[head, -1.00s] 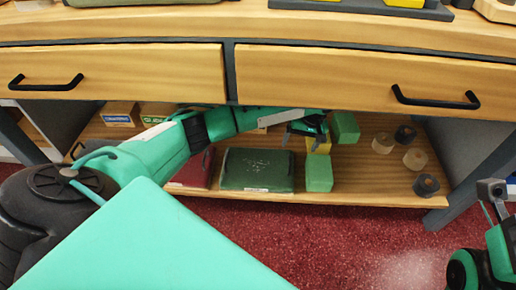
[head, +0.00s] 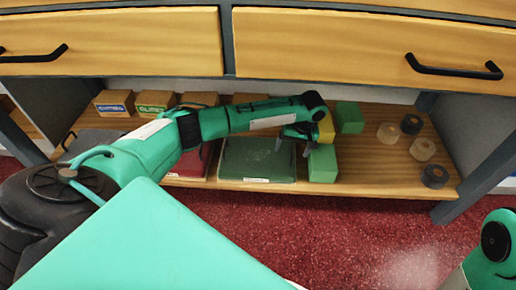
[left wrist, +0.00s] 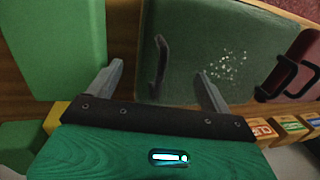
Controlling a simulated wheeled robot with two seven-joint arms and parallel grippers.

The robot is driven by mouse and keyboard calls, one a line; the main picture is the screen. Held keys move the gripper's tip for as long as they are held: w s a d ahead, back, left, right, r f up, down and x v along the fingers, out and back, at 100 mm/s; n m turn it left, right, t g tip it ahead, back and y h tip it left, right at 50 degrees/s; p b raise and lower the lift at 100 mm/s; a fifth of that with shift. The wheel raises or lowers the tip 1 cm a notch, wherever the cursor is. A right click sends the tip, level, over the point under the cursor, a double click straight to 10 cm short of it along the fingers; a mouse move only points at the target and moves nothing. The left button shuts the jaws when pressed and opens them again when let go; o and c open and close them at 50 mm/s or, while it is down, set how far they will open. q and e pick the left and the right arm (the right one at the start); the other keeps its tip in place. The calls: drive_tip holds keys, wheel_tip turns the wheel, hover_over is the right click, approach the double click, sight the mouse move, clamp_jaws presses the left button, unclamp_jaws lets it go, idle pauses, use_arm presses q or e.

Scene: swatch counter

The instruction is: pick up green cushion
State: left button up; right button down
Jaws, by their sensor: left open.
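Two plain green blocks, either of which could be the green cushion, are on the low shelf: a nearer one (head: 323,164) at the front and a farther one (head: 349,117) behind it. A yellow block (head: 326,127) stands between them, partly hidden by my arm. My left gripper (head: 294,143) is open and empty, just left of the nearer green block. In the left wrist view its fingers (left wrist: 158,74) spread over a dark green case (left wrist: 205,45); a green block (left wrist: 55,45) lies left of them, apart. My right gripper is out of view.
The dark green case also shows in the head view (head: 258,162), beside a red case (head: 190,165). Several round pieces (head: 422,149) stand at the shelf's right. Small boxes (head: 114,102) line the back left. Drawers (head: 360,45) overhang the shelf.

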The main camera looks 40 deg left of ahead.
use_arm(q)
drive_tip(key=shift+s+a+f+b, duration=0.15)
drive_tip(key=shift+f+b, duration=0.4)
drive_tip(key=shift+f, duration=0.35)
drive_tip(key=shift+w+a+f+b, duration=0.15)
drive_tip(key=shift+f+b, duration=0.4)
drive_tip(key=shift+f, duration=0.3)
drive_tip(key=shift+s, duration=0.1)
